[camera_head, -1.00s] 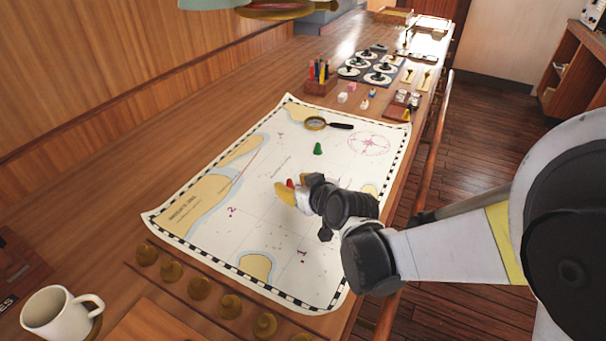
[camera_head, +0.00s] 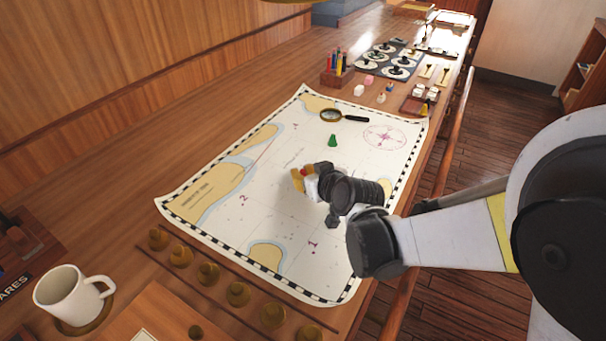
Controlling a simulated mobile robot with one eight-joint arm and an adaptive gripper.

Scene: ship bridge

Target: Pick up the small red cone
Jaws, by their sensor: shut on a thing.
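The small red cone (camera_head: 304,172) shows only as a bit of red between the yellow fingertips of my gripper (camera_head: 300,178). My gripper is shut on it, over the middle of the sea chart (camera_head: 265,215). Most of the cone is hidden by the fingers and wrist. I cannot tell whether it touches the chart or is lifted off it. A green cone (camera_head: 333,141) stands upright on the chart, farther back and apart from my gripper.
A magnifying glass (camera_head: 332,115) lies on the chart's far part. A pencil holder (camera_head: 337,73), small blocks and a dial panel (camera_head: 388,60) stand beyond. A white mug (camera_head: 70,294) and several brass knobs (camera_head: 238,292) are in front. A rail (camera_head: 455,125) runs along the right edge.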

